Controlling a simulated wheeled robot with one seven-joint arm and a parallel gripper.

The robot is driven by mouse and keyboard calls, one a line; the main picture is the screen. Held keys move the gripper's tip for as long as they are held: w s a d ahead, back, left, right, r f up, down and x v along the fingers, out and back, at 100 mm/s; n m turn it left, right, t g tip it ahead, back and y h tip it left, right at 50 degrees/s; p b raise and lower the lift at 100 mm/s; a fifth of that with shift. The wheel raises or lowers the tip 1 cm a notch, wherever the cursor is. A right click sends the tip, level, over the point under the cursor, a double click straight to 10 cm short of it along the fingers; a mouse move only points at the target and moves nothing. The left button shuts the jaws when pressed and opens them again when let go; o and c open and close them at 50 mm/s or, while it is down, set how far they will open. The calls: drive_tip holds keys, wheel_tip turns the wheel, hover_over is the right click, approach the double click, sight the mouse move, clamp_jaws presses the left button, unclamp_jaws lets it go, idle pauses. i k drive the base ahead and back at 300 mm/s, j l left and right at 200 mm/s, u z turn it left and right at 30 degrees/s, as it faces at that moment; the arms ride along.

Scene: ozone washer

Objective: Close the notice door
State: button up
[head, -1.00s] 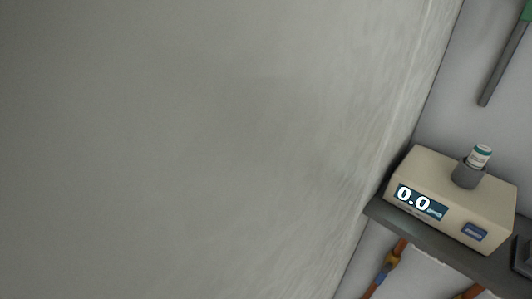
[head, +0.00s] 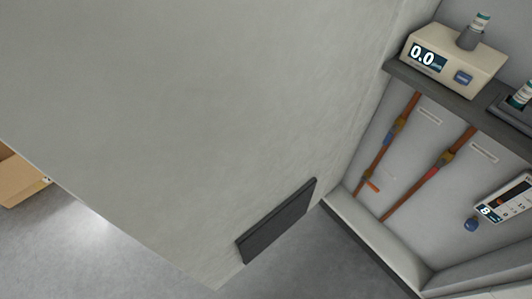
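A large plain light-grey panel (head: 190,110) fills the left and middle of the head view. It stands beside a recess on the right, and its lower left edge is free above the floor. A dark rectangular plate (head: 278,220) is on its lower part. I cannot tell for sure whether this panel is the notice door, and no notice shows on the visible face. My gripper is not in view.
In the recess, a dark shelf (head: 440,90) holds a beige meter (head: 452,62) reading 0.0. Copper pipes (head: 400,135) with valves run below it. A white handheld device (head: 507,196) is at the right. Grey floor (head: 90,245) and a cardboard box (head: 18,178) show at lower left.

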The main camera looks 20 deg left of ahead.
sight(203, 131)
drive_tip(key=k+j+z, duration=0.2)
drive_tip(key=k+j, duration=0.4)
drive_tip(key=k+j+z, duration=0.1)
drive_tip(key=j, duration=0.45)
drive_tip(key=k+j+z, duration=0.1)
drive_tip(key=j, duration=0.45)
drive_tip(key=i+j, duration=0.2)
drive_tip(key=j, duration=0.2)
drive_tip(key=i+j+z, duration=0.1)
drive_tip(key=j, duration=0.3)
drive_tip(key=i+j, duration=0.25)
drive_tip(key=j, duration=0.15)
drive_tip(key=j+u, duration=0.25)
drive_tip(key=j, duration=0.4)
drive_tip(key=j+u, duration=0.25)
drive_tip(key=j, duration=0.35)
